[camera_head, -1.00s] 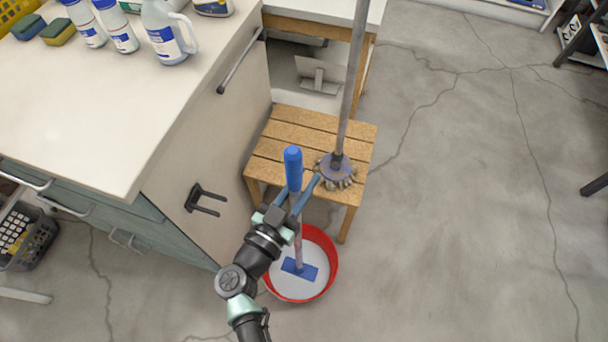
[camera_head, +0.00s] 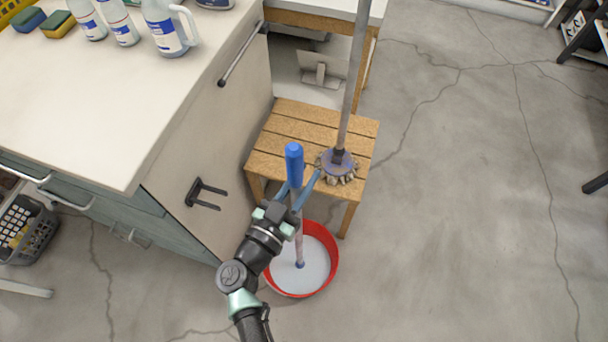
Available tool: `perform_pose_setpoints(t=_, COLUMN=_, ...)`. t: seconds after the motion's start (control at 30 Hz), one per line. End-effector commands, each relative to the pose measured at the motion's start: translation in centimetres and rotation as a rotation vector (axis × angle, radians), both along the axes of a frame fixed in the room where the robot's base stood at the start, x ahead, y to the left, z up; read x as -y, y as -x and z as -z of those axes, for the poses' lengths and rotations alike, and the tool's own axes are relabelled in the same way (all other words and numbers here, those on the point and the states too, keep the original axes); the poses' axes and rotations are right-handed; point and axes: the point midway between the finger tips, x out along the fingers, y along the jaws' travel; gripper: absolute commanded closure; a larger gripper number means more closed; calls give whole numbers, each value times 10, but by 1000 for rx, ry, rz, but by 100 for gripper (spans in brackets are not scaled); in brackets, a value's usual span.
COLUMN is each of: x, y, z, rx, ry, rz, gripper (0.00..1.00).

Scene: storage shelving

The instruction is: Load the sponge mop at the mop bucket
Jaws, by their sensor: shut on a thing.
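The sponge mop has a blue grip (camera_head: 294,163) and a pale pole, and stands nearly upright. My gripper (camera_head: 302,192) is shut on the pole just below the blue grip. The mop's lower end goes down into the red bucket (camera_head: 333,262), which stands on the floor and holds whitish liquid (camera_head: 312,270). The blue mop head is hidden under the liquid; only a small blue spot shows at the pole's foot.
A slatted wooden stool (camera_head: 287,131) stands just behind the bucket. A string mop (camera_head: 341,164) with a long grey pole rests on it, close to my gripper. A counter (camera_head: 90,120) with bottles and sponges is at left. Floor at right is clear.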

Motion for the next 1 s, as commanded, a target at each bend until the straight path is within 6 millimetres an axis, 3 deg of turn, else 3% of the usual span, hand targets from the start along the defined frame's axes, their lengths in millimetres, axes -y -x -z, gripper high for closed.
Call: perform_pose_setpoints(t=1.0, x=0, y=0, z=8, rx=2, ry=0, rz=0, gripper=100)
